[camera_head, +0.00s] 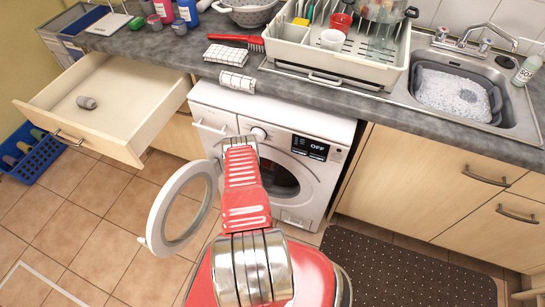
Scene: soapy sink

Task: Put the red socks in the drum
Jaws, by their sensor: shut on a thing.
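The washing machine (325,122) stands under the counter, with its display reading OFF. Its round door (153,222) is swung open to the left. The dark drum opening (283,178) shows partly beside my red arm. My arm reaches up in front of the machine and covers the left part of the opening. My gripper is hidden behind the arm, so I cannot see its fingers or anything in them. No red socks show in this view.
A blue basket (38,150) sits on the floor at far left. A dish rack (350,62) and a foamy sink (497,78) are on the counter. A dark mat (400,270) lies at right.

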